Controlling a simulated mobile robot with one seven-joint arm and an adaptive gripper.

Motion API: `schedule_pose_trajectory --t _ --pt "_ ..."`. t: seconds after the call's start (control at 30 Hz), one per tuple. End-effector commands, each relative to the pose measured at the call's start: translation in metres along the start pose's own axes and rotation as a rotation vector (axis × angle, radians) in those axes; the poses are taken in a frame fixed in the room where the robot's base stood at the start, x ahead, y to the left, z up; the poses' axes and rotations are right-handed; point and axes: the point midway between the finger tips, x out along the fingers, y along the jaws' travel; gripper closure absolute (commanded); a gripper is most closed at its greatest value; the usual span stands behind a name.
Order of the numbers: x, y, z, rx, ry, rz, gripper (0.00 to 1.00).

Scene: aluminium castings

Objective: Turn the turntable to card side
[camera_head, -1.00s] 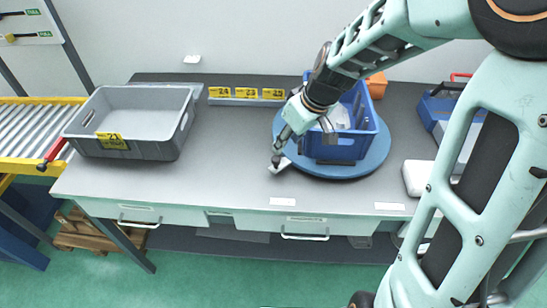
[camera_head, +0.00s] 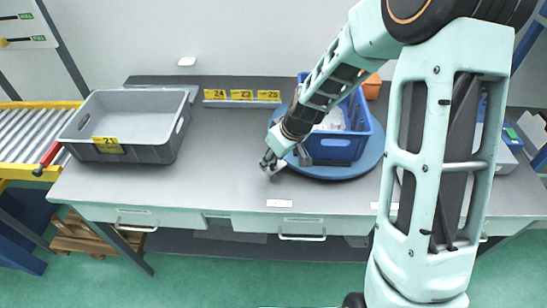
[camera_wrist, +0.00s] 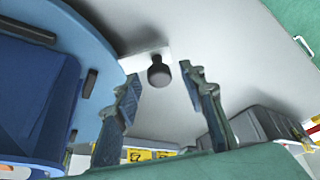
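The turntable is a blue disc (camera_head: 335,174) on the grey bench, carrying a blue crate (camera_head: 330,152) with something pale inside. The disc (camera_wrist: 80,28) and crate (camera_wrist: 35,95) fill the left of the wrist view. A black knob (camera_wrist: 158,76) stands on a pale tab by the disc's edge. My gripper (camera_head: 270,165) is low over the bench at the disc's left edge. In the wrist view my gripper (camera_wrist: 160,78) is open, its fingers on either side of the knob with gaps visible. In the head view my gripper hides the knob. No side marking on the turntable is readable.
A grey bin (camera_head: 125,150) labelled 21 stands on the bench's left, beside a roller conveyor (camera_head: 30,130). Yellow number labels (camera_head: 241,95) line a rail behind. An orange container (camera_head: 372,88) stands behind the disc. My arm covers much of the right. Bench left of my gripper is clear.

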Motion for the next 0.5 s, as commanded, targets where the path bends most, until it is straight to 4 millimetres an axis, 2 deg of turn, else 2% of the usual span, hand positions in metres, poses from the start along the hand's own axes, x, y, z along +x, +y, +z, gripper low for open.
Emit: schedule_pose_trajectory --t 0.23,0.5 --pt "0.0003 0.0002 -0.0001 0.0 0.0 0.0 0.63" --pt "0.0001 0.0002 0.0 0.0 0.0 0.0 0.93"
